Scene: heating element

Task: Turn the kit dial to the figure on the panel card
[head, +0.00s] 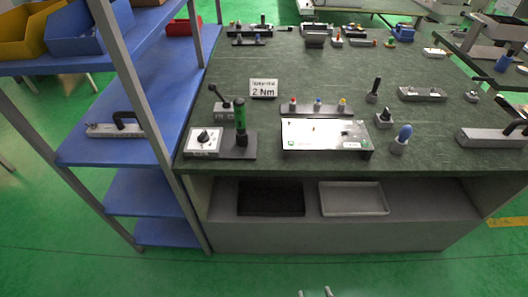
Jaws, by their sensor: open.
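A white panel card (263,89) stands on the green bench top and reads "2 Nm" under a smaller line too small to read. In front of it, at the bench's front left, is a black base (243,148) with a white-faced box carrying the black kit dial (204,136). The dial's scale is too small to read. A green-and-black upright tool (240,122) stands on the same base, right of the dial. My gripper (315,293) shows only as two fingertips at the bottom edge. It is open, apart from the bench, with nothing visible between the tips.
A white panel (325,134) with coloured buttons behind it sits right of the kit. Several small fixtures stand further right and back. A blue shelf unit (130,150) with an upright post borders the bench's left side. Trays (353,198) lie below. Green floor in front is clear.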

